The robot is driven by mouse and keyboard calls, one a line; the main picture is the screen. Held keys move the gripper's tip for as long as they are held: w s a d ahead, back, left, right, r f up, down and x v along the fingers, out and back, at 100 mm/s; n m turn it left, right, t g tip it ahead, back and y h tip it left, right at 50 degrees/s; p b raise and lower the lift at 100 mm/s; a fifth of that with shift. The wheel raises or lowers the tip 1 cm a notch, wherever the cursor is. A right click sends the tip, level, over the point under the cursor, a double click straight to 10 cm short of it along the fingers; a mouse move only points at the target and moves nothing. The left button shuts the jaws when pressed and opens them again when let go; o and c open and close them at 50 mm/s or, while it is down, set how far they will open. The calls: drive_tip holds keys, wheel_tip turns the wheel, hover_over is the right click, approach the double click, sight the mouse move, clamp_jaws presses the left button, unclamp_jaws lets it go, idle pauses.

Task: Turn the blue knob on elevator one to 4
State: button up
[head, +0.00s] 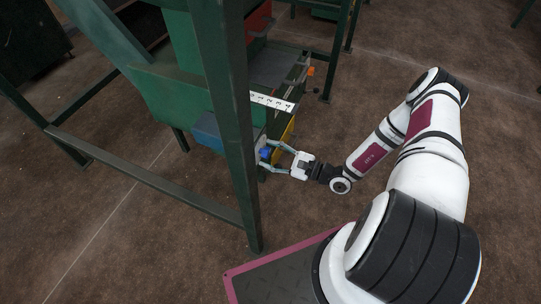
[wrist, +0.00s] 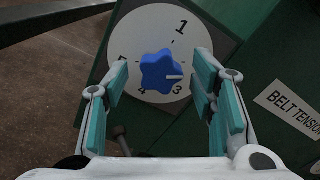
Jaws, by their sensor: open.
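The blue star-shaped knob (wrist: 160,72) sits on a round white dial plate (wrist: 150,27) in the wrist view. A light pointer mark on the knob points to the right, just above the 3. My gripper (wrist: 163,78) is open, with one finger on each side of the knob and gaps between. In the head view my gripper (head: 270,157) reaches the small blue knob (head: 264,154) on the machine's side.
A "BELT TENSION" label (wrist: 291,109) is right of the dial. In the head view a dark green post (head: 232,120) stands close left of my gripper. A numbered white strip (head: 271,102) is above it. The brown floor to the right is open.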

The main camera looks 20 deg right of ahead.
drive_tip(key=shift+w+a, duration=0.1)
drive_tip(key=shift+c, duration=0.6)
drive_tip(key=c, duration=1)
drive_tip(key=shift+c, duration=0.2)
